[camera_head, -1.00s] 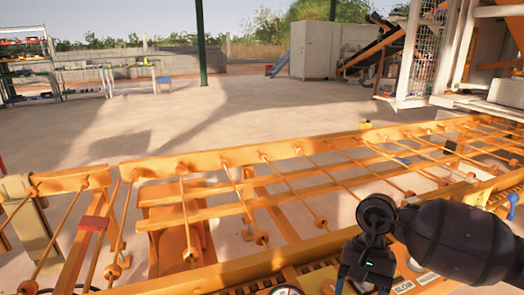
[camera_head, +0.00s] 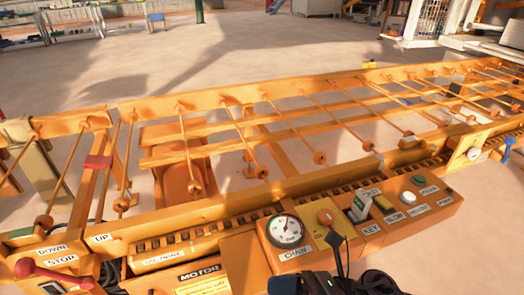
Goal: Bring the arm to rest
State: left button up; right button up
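My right arm (camera_head: 380,283) shows only as a black piece at the bottom edge, right of the middle. The black gripper body (camera_head: 308,286) beside it is cut off by the bottom edge. Its fingers cannot be made out, so I cannot tell whether it is open or shut. A thin dark stalk with a small tip (camera_head: 335,239) stands up in front of the control panel (camera_head: 290,258); I cannot tell whether it touches the panel. My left gripper is not in view.
The panel carries a round gauge (camera_head: 286,230), an orange knob (camera_head: 326,218) and a green-and-white switch (camera_head: 359,208). A red lever (camera_head: 52,274) is at lower left. The orange roller conveyor (camera_head: 220,160) crosses behind. Open concrete floor (camera_head: 240,55) lies beyond.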

jog(key=s+d+f+m+t+h, duration=0.1)
jog(key=d+f+m+t+h, duration=0.2)
jog(key=m+t, duration=0.5)
jog(key=d+f+m+t+h, duration=0.1)
jog(key=d+m+t+h, duration=0.3)
jog(key=m, duration=0.8)
jog(key=s+d+f+m+t+h, duration=0.1)
jog(key=d+f+m+t+h, duration=0.25)
jog(key=m, duration=0.65)
jog(key=s+d+f+m+g+h, duration=0.2)
jog(key=s+d+f+m+h, duration=0.2)
jog(key=s+d+m, duration=0.3)
jog(key=s+d+f+m+g+h, duration=0.2)
jog(key=s+d+f+m+h, duration=0.25)
jog(key=s+m, duration=0.3)
pick_arm(q)
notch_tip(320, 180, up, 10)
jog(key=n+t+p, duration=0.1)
jog(key=p, duration=1.3)
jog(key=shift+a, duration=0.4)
pick_arm(e)
notch_tip(320, 180, up, 11)
jog(key=d+m, duration=0.1)
jog(key=m, duration=0.1)
jog(key=shift+s+d+t+h, duration=0.15)
jog(key=shift+d+t+h, duration=0.15)
jog(key=shift+t, duration=0.15)
